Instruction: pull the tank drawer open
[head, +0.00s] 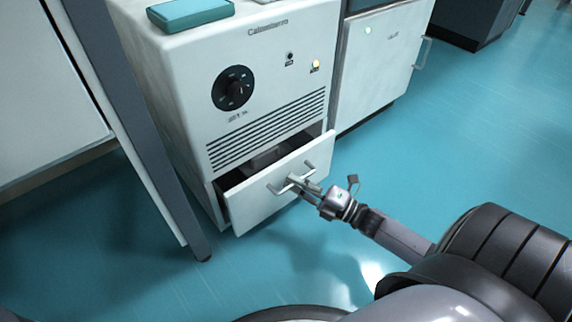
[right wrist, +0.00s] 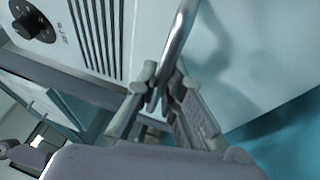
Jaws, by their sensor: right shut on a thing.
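The tank drawer (head: 262,205) is at the bottom of a white cabinet and stands partly open, with a dark gap above its front panel. Its metal bar handle (head: 279,189) is on the front panel. My right gripper (head: 297,181) is shut on that handle. In the right wrist view the handle bar (right wrist: 181,35) runs between the two fingers of the right gripper (right wrist: 162,88). The inside of the drawer is mostly hidden by its front. My left gripper is not in view.
The white cabinet (head: 190,75) has a black dial (head: 233,88) and a vent grille. A teal box (head: 190,12) lies on top. A grey table leg (head: 165,175) stands close to the drawer's left. Another cabinet (head: 385,60) stands to the right. The teal floor before the drawer is clear.

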